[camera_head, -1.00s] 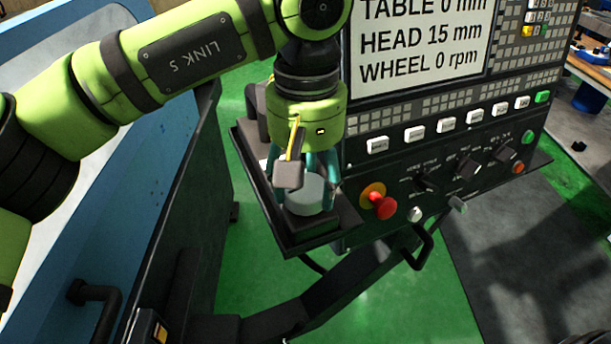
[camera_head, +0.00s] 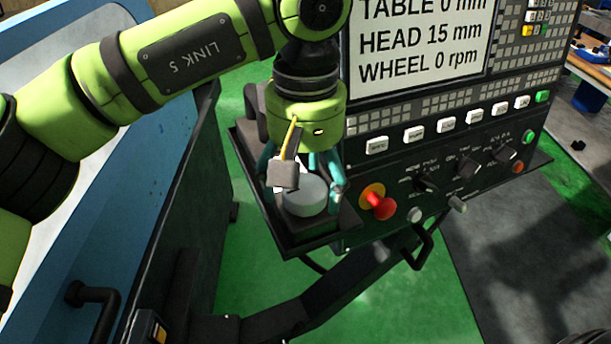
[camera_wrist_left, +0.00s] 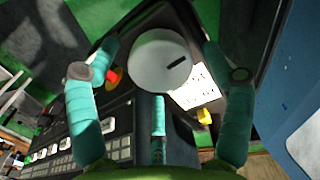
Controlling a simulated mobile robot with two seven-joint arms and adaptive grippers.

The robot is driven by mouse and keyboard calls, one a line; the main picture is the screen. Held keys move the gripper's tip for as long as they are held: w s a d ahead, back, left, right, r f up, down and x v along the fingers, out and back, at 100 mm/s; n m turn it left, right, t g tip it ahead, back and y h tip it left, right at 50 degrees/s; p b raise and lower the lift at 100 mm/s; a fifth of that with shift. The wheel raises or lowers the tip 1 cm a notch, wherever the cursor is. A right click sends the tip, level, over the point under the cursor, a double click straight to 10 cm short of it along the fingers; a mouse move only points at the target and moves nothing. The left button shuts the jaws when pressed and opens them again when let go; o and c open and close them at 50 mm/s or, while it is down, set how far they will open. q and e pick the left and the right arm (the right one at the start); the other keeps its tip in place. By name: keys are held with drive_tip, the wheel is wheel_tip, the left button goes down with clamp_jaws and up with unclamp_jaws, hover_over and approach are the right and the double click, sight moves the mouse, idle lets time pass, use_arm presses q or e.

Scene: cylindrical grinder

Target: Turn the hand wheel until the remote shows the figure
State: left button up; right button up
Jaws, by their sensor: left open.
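The hand wheel (camera_head: 306,196), a pale round knob, sits on a dark tray-like shelf at the panel's left end. It also shows in the left wrist view (camera_wrist_left: 156,62), with a short black mark on its face. My left gripper (camera_head: 303,184) is above it, pointing down. Its teal fingers are spread open on either side of the wheel, with gaps visible in the left wrist view. A white printed face (camera_wrist_left: 200,88) lies beside the wheel and may be the remote; its figure is too small to read. My right gripper is not in view.
The control panel's screen (camera_head: 420,45) reads TABLE 0 mm, HEAD 15 mm, WHEEL 0 rpm. A red emergency button (camera_head: 382,207) stands just right of the wheel, near switches and a black handle (camera_head: 424,247). Green floor is open below.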

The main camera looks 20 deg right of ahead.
sight(305, 185)
use_arm(q)
drive_tip(key=shift+r, duration=0.15)
wheel_tip(305, 185, up, 12)
idle(0.3)
idle(3.3)
